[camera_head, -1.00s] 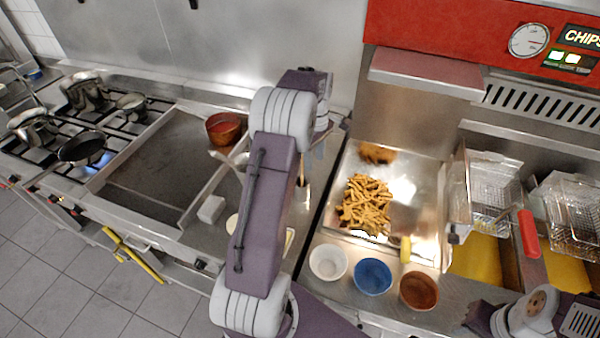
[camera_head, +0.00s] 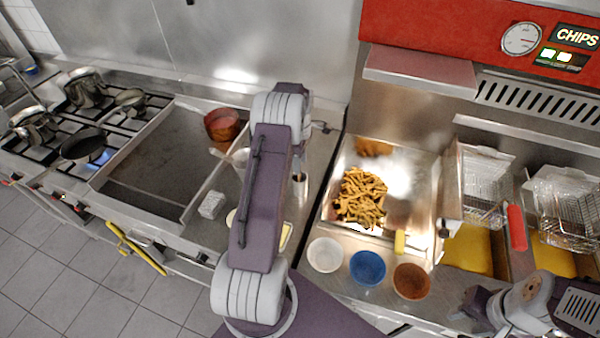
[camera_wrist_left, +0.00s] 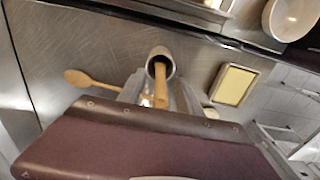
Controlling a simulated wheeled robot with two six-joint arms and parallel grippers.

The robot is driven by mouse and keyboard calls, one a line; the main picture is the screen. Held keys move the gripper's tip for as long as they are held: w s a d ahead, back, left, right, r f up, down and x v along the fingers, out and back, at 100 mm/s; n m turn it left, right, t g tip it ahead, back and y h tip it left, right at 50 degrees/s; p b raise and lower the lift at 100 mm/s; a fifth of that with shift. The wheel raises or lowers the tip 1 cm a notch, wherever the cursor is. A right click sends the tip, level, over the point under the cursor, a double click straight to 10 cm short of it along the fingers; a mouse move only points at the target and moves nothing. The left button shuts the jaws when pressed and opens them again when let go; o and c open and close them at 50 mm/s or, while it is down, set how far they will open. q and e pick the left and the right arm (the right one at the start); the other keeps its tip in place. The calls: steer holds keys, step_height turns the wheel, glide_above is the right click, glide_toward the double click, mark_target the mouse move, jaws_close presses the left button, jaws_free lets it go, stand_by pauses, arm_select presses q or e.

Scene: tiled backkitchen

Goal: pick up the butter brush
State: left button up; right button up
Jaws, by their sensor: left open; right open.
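The likely butter brush shows as a flat wooden handle (camera_wrist_left: 161,80) standing in a metal cup (camera_wrist_left: 168,56) in the left wrist view; any bristles are hidden inside. In the head view the cup (camera_head: 300,187) stands on the steel counter just right of my left arm. My left gripper (camera_wrist_left: 158,92) is open, with its grey fingers on either side of the handle in the picture; contact cannot be told. My left arm mostly covers this gripper in the head view. My right gripper (camera_head: 462,312) is small and dark at the lower right, away from the cup.
A wooden spoon (camera_wrist_left: 92,79) and a butter dish (camera_wrist_left: 233,85) lie near the cup. A red-brown pot (camera_head: 222,125) stands behind left. A tray of chips (camera_head: 362,197), white (camera_head: 325,255), blue (camera_head: 367,268) and brown (camera_head: 411,281) bowls, and fryer baskets (camera_head: 485,185) are to the right.

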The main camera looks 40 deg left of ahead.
arm_select(q)
steer(key=shift+s+f, duration=0.1)
steer(key=shift+f, duration=0.4)
jaws_close()
steer(key=shift+r, duration=0.1)
